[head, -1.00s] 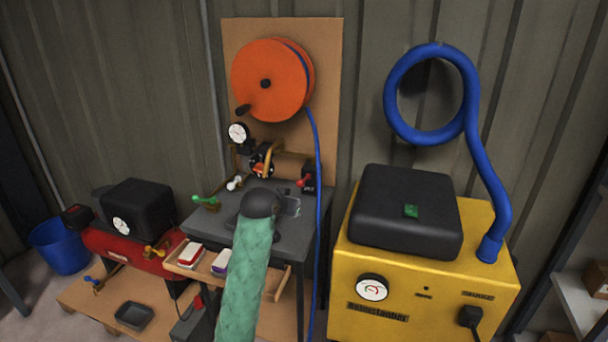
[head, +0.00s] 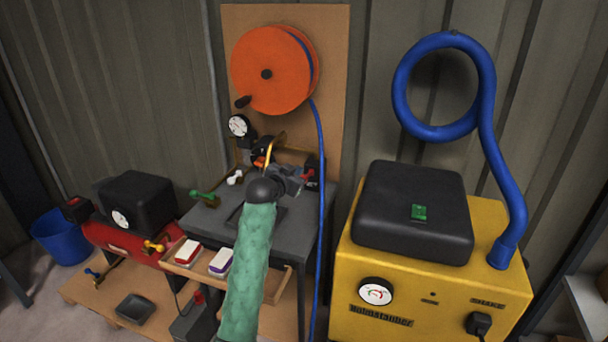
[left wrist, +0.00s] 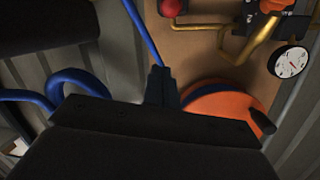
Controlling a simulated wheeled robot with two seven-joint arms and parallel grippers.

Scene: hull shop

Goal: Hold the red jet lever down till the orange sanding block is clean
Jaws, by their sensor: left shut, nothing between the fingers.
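The red jet lever (head: 307,175) is on the right side of the bench, partly hidden by my left gripper. Its red ball also shows at the top of the left wrist view (left wrist: 172,8). The orange sanding block (head: 260,162) sits behind the bench top near a brass pipe, partly covered; I cannot tell how dirty it is. It also shows at the top of the left wrist view (left wrist: 276,5). My left gripper (head: 296,182) is shut and empty, close beside the lever; I cannot tell whether it touches. My right gripper is out of view.
A green lever (head: 204,197) and a white lever (head: 235,177) stand left on the bench. An orange hose reel (head: 272,70) hangs above, its blue hose running down the right side. A yellow machine (head: 400,300) stands to the right.

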